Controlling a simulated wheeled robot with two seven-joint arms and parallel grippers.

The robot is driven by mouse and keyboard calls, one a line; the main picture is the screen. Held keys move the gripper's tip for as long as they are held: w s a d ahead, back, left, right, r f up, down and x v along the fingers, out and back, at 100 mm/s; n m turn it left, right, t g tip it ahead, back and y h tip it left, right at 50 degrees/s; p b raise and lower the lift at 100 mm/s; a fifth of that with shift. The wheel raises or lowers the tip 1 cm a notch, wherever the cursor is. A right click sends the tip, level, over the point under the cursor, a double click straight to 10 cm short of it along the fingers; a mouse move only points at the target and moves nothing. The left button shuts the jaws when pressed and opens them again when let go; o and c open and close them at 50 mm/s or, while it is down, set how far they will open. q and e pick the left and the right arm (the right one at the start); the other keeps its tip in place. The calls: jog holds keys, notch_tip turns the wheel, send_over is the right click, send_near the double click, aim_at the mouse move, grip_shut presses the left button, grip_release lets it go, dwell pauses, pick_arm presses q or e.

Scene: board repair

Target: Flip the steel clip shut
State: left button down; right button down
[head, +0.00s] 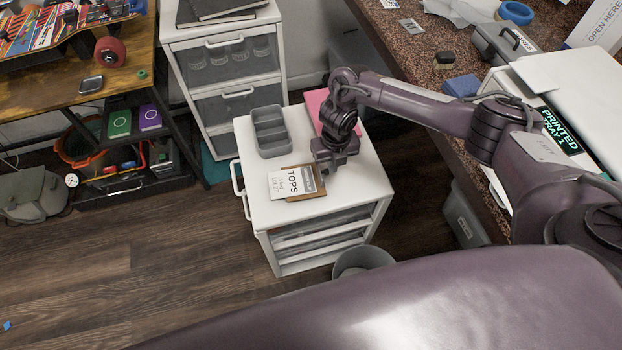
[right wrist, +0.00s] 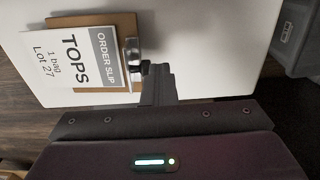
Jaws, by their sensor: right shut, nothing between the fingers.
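A small brown clipboard (head: 318,192) lies flat on the white top of the drawer cabinet. A paper slip reading "TOPS" (head: 290,184) lies on it and overhangs its left side; the right wrist view shows the slip (right wrist: 72,58) and the board's brown edge (right wrist: 97,19). The steel clip (right wrist: 132,52) is at the slip's grey "ORDER SLIP" end. I cannot tell how far its lever is raised. My right gripper (head: 322,168) is shut and empty; in the right wrist view its fingertips (right wrist: 149,69) are right beside the clip, and contact is unclear. My left gripper is not in view.
A grey divided tray (head: 270,133) and a pink item (head: 319,106) share the cabinet top (head: 258,206). A grey bin (head: 362,260) stands in front. A speckled counter (head: 405,62) is at right, a taller drawer unit (head: 225,60) behind.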

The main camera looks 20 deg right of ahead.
aim_at(319, 171)
jog(key=shift+w+a, duration=0.15)
jog(key=shift+a, duration=0.8)
jog(key=shift+w+a, duration=0.1)
jog(key=shift+a, duration=0.8)
jog(key=shift+f+b, duration=0.2)
jog(key=shift+b, duration=0.2)
jog(key=shift+f+b, duration=0.45)
jog(key=shift+f, duration=0.15)
jog(key=shift+r, duration=0.15)
jog(key=shift+s+d+r+p, duration=0.1)
jog(key=shift+d+r+p, duration=0.2)
jog(key=shift+d, duration=0.15)
jog(key=shift+s+d+r+p, duration=0.15)
jog(key=shift+d+p, duration=0.1)
jog(key=shift+d, duration=0.2)
jog(key=shift+w+r+p, duration=0.1)
jog(key=shift+r+p, duration=3.15)
jog(key=shift+r, duration=0.8)
jog(key=shift+f, duration=0.1)
